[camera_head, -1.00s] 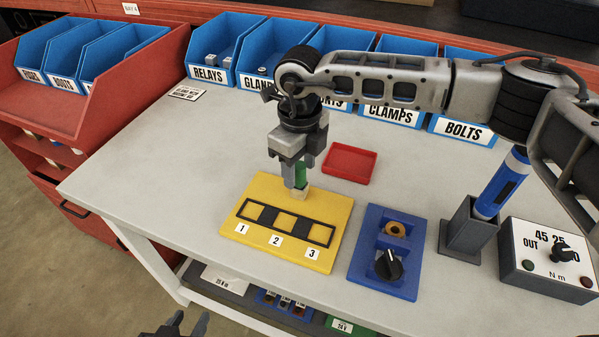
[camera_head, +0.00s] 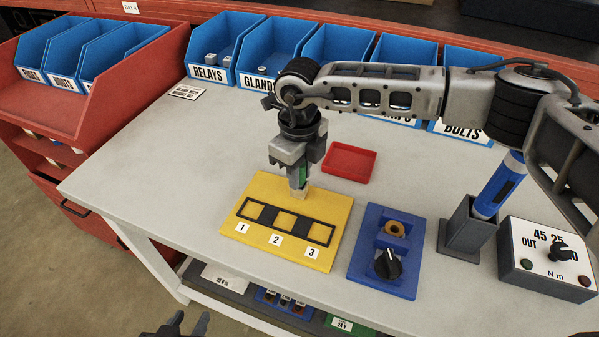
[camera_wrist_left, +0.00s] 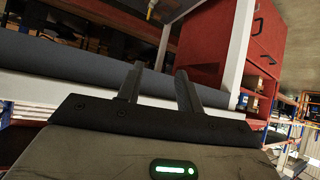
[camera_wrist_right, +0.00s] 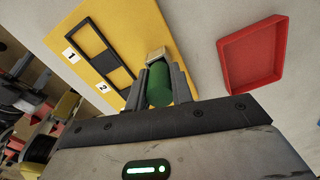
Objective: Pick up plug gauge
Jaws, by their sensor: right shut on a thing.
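The plug gauge has a green cylindrical body (camera_wrist_right: 160,85) and a pale square end (camera_head: 301,192). It is at the far part of the yellow board (camera_head: 261,190), near its back edge; I cannot tell whether it touches the board. My right gripper (camera_head: 298,184) points down and is shut on the green body, whose sides lie between its fingers in the right wrist view (camera_wrist_right: 160,80). The fingers hide part of the body in the head view. My left gripper (camera_head: 188,325) is open and empty, low in front of the table; its parted fingers show in the left wrist view (camera_wrist_left: 160,85).
The board has a black frame (camera_head: 326,233) with slots numbered 1 to 3. A red tray (camera_head: 350,163) lies behind it. A blue panel (camera_head: 365,275), a grey holder (camera_head: 462,240) with a blue tool, and a torque box (camera_head: 530,280) stand to the right. Blue bins line the back.

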